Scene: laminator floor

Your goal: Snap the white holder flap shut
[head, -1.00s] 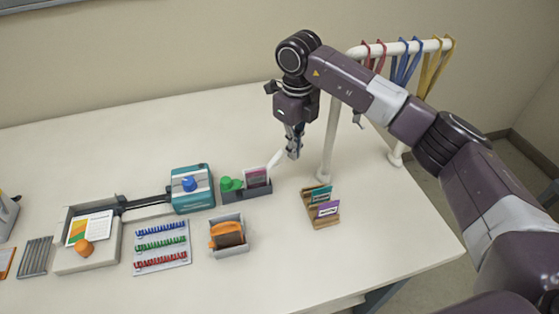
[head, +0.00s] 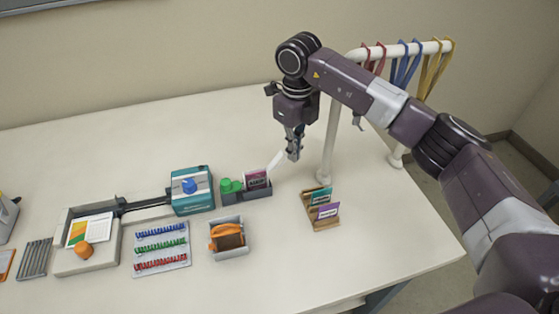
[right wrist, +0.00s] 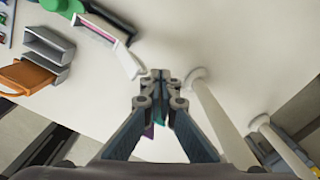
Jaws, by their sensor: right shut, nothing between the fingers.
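The white flap (head: 276,161) stands up and leans outward at the right end of a dark grey holder (head: 236,197). The holder carries a purple card (head: 256,179) and a green knobbed thing (head: 230,186). My right gripper (head: 293,156) points down just right of the flap, shut and empty. In the right wrist view the flap (right wrist: 125,60) lies just left of my shut fingertips (right wrist: 160,76), and a small gap seems to separate them. My left gripper is not in view.
The white rack post (head: 327,150) with hanging lanyards rises close to the right of my gripper. A wooden card stand (head: 322,213) stands in front. A teal-topped machine (head: 191,189) and an orange-filled grey box (head: 228,237) are to the left. The table behind is clear.

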